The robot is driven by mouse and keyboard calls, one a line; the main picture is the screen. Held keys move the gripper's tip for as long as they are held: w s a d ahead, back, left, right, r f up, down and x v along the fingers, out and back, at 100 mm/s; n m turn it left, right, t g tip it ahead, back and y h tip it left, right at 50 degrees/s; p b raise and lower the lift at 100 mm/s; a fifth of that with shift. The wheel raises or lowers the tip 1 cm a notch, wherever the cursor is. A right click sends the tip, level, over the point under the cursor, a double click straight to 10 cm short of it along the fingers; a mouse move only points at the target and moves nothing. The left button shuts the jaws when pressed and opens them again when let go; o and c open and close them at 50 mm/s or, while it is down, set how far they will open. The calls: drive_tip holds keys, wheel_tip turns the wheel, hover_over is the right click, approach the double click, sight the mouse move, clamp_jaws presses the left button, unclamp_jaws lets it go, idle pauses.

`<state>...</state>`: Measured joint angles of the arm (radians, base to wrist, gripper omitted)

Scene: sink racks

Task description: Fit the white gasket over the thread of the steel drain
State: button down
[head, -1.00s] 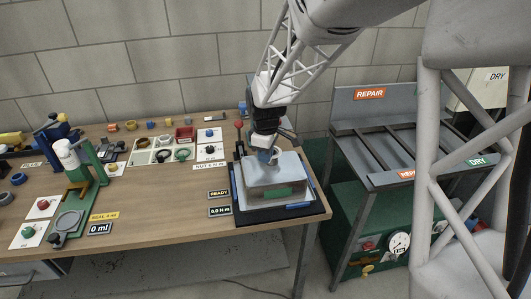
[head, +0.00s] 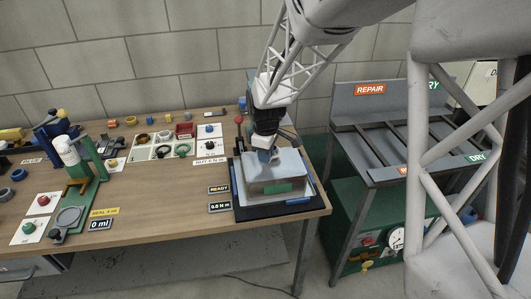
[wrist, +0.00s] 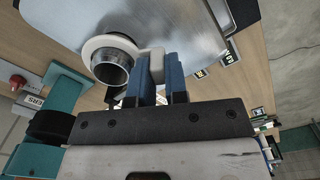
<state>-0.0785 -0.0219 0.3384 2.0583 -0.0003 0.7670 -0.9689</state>
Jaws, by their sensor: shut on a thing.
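The steel drain (wrist: 112,70) shows in the wrist view as a short threaded tube standing out from the sink's pale metal surface (wrist: 170,22). The white gasket (wrist: 97,45) shows as a ring around the drain, near the sink surface; whether it touches that surface I cannot tell. My gripper (wrist: 160,62) has its blue fingers shut on the gasket's white tab, right of the drain. In the head view my gripper (head: 267,154) is over the sink (head: 275,187), and the drain and gasket are hidden or too small to tell.
The sink rests on a dark base (head: 275,212) at the table's right end. A red-knobbed lever (head: 239,121) stands just left of it. A tray of rings (head: 165,150) and a green press (head: 85,180) are further left. A repair rack (head: 400,130) stands at right.

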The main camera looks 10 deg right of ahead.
drive_tip(key=shift+f, duration=1)
idle(0.3)
drive_tip(key=c, duration=1.1)
unclamp_jaws()
drive_tip(key=shift+o, duration=0.2)
drive_tip(key=shift+r, duration=3.9)
